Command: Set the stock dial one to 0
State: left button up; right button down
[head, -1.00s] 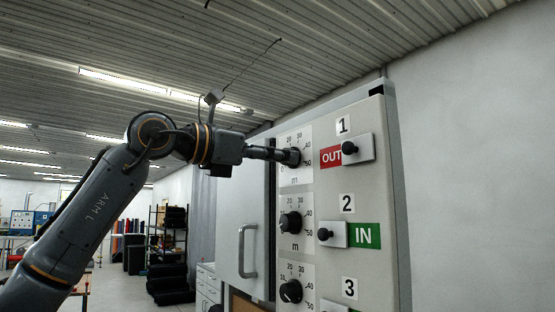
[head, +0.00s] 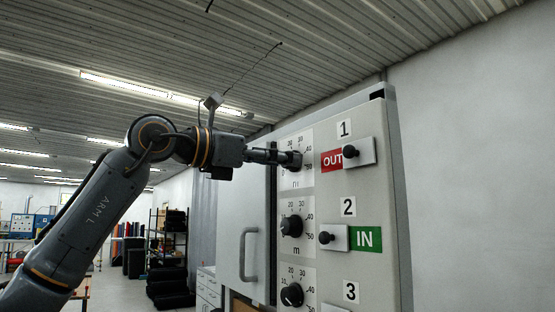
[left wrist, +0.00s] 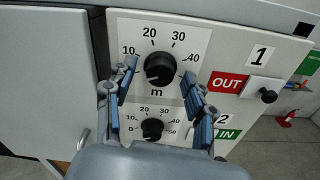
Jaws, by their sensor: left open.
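Stock dial one is the black round knob (left wrist: 160,69) at the top of the panel, on a white scale plate (left wrist: 185,33) marked 10 to 40 in view. The white mark on its face points to the lower left, where the scale's low end is covered by a finger. My left gripper (left wrist: 159,82) is open, with its blue-padded fingers on either side of the knob and a gap at each side. In the head view the left gripper (head: 278,157) reaches the same dial (head: 295,160) from the left. My right gripper is in neither view.
Below are dial two (head: 291,225) and dial three (head: 291,294). To the right are the slider with the red OUT label (head: 331,160) and the slider with the green IN label (head: 366,239). A cabinet door with a handle (head: 247,252) stands left of the panel.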

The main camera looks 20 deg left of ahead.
pick_arm(q)
jog(key=v, duration=1.2)
dwell(0.3)
